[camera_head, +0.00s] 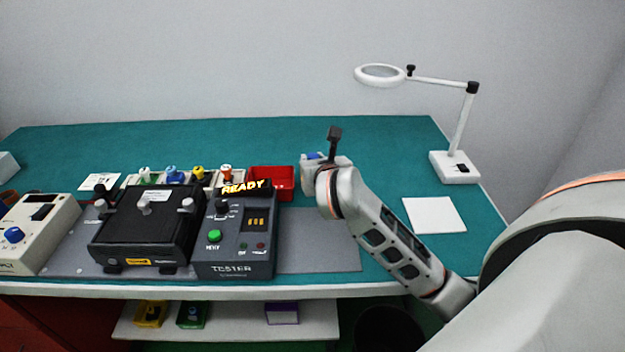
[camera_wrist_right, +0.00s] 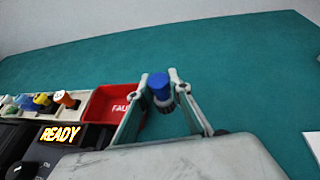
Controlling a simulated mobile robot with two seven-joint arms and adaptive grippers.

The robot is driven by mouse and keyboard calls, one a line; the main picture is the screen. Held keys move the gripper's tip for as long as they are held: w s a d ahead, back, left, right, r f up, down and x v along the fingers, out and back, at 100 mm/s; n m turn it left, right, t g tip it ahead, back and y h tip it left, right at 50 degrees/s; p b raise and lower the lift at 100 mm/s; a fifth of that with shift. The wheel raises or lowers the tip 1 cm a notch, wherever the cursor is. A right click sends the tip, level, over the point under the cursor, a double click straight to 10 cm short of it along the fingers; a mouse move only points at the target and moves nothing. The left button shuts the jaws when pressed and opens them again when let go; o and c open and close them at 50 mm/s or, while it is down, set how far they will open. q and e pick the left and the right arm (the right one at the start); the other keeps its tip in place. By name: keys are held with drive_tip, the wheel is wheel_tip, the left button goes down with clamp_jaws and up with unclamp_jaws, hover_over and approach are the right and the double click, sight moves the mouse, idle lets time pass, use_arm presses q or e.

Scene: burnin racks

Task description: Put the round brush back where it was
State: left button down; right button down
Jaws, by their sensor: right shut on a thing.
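The round brush (camera_wrist_right: 160,88), as I take it, has a blue top and a darker lower part. It stands between the two fingers of my right gripper (camera_wrist_right: 159,80), which is shut on it. In the head view only a bit of its blue (camera_head: 313,156) shows at my right gripper (camera_head: 308,172), above the green mat right of the red bin. My left gripper is not in view.
The red bin (camera_head: 285,181) adjoins a row of small holders with coloured pieces (camera_head: 172,175). In front are the tester (camera_head: 236,238) showing READY and a black fixture (camera_head: 145,225). A magnifier lamp (camera_head: 455,165) and white pad (camera_head: 434,214) stand right. The mat behind is clear.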

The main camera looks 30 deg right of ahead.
drive_tip(key=shift+f+b, duration=0.45)
drive_tip(key=shift+f, duration=2.05)
drive_tip(key=shift+f, duration=0.15)
drive_tip(key=c, duration=1.9)
unclamp_jaws()
drive_tip(key=shift+r, duration=0.25)
drive_tip(key=p+v, duration=0.1)
drive_tip(key=v, duration=1.1)
drive_tip(key=shift+f, duration=0.15)
